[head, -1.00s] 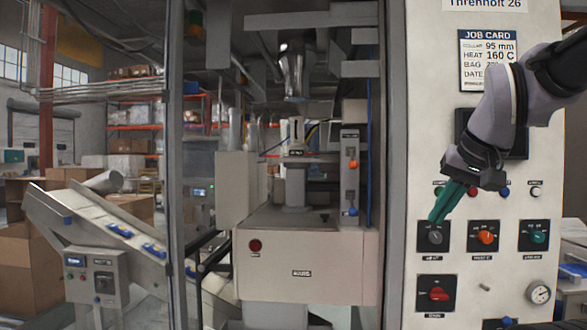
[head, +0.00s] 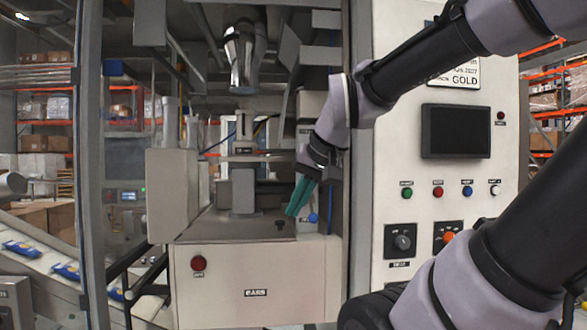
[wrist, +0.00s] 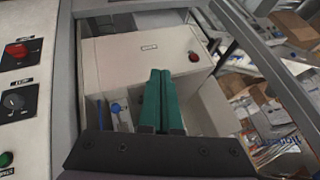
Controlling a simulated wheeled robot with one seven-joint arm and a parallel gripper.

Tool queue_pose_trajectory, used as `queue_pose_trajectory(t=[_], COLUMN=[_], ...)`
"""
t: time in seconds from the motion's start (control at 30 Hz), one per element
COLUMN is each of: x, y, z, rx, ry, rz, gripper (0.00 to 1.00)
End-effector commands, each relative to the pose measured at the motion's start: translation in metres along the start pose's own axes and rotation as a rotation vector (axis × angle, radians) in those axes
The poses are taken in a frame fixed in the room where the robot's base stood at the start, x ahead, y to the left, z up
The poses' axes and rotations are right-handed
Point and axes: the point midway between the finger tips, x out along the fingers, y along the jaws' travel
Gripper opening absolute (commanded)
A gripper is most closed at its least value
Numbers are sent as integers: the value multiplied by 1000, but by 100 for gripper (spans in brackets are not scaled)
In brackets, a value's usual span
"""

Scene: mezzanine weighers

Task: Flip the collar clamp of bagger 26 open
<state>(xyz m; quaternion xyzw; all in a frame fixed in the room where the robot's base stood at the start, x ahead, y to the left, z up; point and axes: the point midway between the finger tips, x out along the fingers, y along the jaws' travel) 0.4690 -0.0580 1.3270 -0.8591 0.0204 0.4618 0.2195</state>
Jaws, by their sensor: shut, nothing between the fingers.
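Bagger 26 stands open in front of me, with a shiny metal forming tube (head: 243,55) above a grey central column (head: 243,190). A blue knob (head: 312,217) sits at the right inside the bay, beside my fingertips; a blue knob also shows in the wrist view (wrist: 115,107), left of the fingers. My gripper (head: 297,198) reaches into the bay's right side, its green fingers together, empty and pointing down. In the wrist view the fingers (wrist: 160,98) hang above the bay. I cannot tell for sure which part is the collar clamp; my wrist hides much of the upright knob plate.
A pale guard box (head: 250,280) with a red button (head: 198,263) fronts the bay. The control panel (head: 440,205) and a frame post stand close on the right. A grey box (head: 172,195) and a bag conveyor (head: 60,275) are on the left.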

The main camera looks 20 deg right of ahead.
Motion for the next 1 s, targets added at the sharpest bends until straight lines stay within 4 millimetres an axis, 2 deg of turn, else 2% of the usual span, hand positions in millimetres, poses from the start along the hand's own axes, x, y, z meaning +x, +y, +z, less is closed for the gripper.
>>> queue_pose_trajectory(t=[0.27, 0.37, 0.47, 0.57, 0.63, 0.73, 0.9, 1.0], x=[2, 8, 18, 30, 38, 51, 72, 82], y=[1, 7, 19, 31, 36, 34, 4, -19], z=[-3, -13, -34, -67, -97, -144, -215, -243], rx=[-36, -137, -311, -526, -673, -871, -1131, -1225], ry=[-20, -80, -175, -281, -343, -412, -460, -455], rz=[23, 95, 225, 400, 536, 738, 1065, 1212], gripper=[0, 0, 0, 0, 0, 0, 0, 0])
